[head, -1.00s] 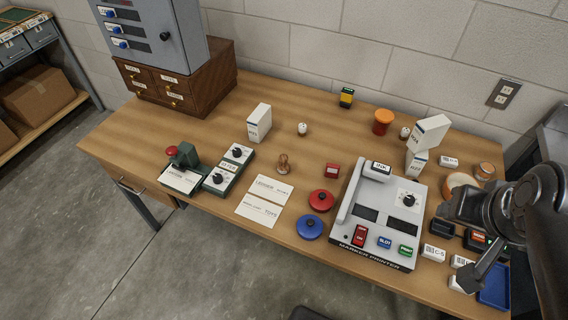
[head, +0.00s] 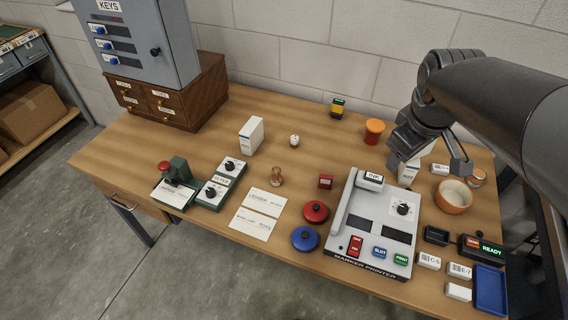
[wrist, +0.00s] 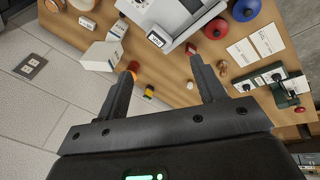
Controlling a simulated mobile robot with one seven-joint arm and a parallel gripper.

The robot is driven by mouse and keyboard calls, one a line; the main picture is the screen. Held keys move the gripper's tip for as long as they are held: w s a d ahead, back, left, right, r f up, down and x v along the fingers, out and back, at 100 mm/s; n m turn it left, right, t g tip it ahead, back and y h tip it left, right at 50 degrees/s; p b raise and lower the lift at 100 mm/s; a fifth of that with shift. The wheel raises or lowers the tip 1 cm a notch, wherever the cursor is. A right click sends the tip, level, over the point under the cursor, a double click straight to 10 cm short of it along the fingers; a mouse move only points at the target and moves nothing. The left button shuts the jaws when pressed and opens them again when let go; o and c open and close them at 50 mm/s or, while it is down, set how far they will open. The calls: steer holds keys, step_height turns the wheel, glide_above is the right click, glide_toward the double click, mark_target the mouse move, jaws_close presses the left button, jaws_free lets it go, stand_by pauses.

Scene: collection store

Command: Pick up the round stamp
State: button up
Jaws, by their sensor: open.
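The round stamp (head: 277,177) looks like the small brown wooden-handled piece standing upright on the desk, just behind the paper cards. It also shows in the wrist view (wrist: 222,68), right of my fingers. A small red block-shaped stamp (head: 325,182) stands to its right. My gripper (head: 428,158) is open and empty, raised over the right back part of the desk, well right of the round stamp. In the wrist view, both fingers (wrist: 163,72) are spread with nothing between them. My gripper partly hides the white boxes behind it.
The marker printer (head: 372,228) stands right of the stamp. Red (head: 316,212) and blue (head: 305,239) knobbed discs lie in front. Cards (head: 264,201), green devices (head: 220,184) and a white box (head: 251,136) are nearby. An orange bowl (head: 453,197) stands right. The desk behind the stamp is mostly clear.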

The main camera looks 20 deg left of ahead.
steer(key=w+a+f+n+g, duration=0.1)
steer(key=w+a+f+n, duration=0.3)
steer(key=w+a+n, duration=0.3)
steer(key=n+g, duration=0.3)
steer(key=n, duration=1)
glide_toward(277, 175)
steer(key=shift+w+a+f, duration=0.15)
steer(key=shift+w+a, duration=0.05)
steer(key=shift+w, duration=0.2)
steer(key=shift+w+a+f, duration=0.2)
steer(key=shift+w, duration=0.2)
steer(key=shift+a+f, duration=0.15)
steer(key=shift+f, duration=0.2)
step_height(277, 175, down, 5)
steer(key=shift+s+f, duration=0.1)
steer(key=f, duration=0.4)
steer(key=shift+s+d+f, duration=0.1)
steer(key=shift+s+d, duration=0.1)
steer(key=shift+s, duration=0.15)
steer(key=shift+f, duration=0.5)
steer(key=shift+w, duration=0.1)
steer(key=shift+c, duration=0.5)
